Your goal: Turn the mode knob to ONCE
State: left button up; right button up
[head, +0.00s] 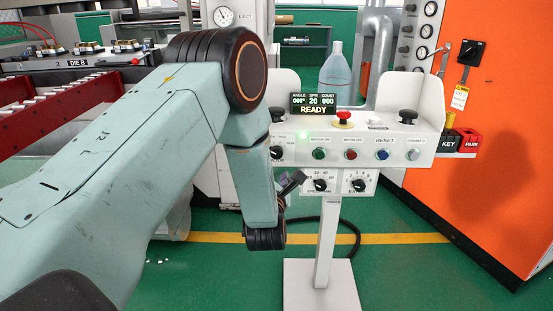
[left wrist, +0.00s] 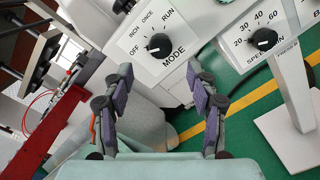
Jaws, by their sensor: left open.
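The mode knob (left wrist: 158,45) is a black round knob on a white panel, labelled OFF, INCH, ONCE and RUN above the word MODE. Its pale mark appears to face left, towards OFF, but it is small. In the head view the mode knob (head: 277,153) sits at the panel's left end, partly covered by my left arm. My left gripper (left wrist: 158,75) is open and empty, its two fingers apart below the knob in the wrist view, not touching it. In the head view the left gripper (head: 291,184) is mostly hidden by my wrist. My right gripper is out of view.
The control panel (head: 342,141) carries a red mushroom button (head: 343,118) and several coloured buttons. Its display (head: 313,104) reads READY. The speed knob (left wrist: 264,38) lies right of the mode knob. An orange cabinet (head: 500,150) stands at right; a bottle (head: 335,75) stands behind.

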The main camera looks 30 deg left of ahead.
aim_at(276, 154)
pick_arm(q)
jog(key=shift+n, duration=0.4)
jog(key=b+x, duration=0.1)
jog(key=x, duration=0.5)
jog(key=shift+w+a+f+b, duration=0.15)
jog(key=shift+w+b, duration=0.05)
jog(key=shift+b, duration=0.15)
jog(key=shift+w+a, duration=0.25)
jog(key=shift+w, duration=0.4)
jog(key=shift+w+a, duration=0.1)
jog(key=c, duration=1.1)
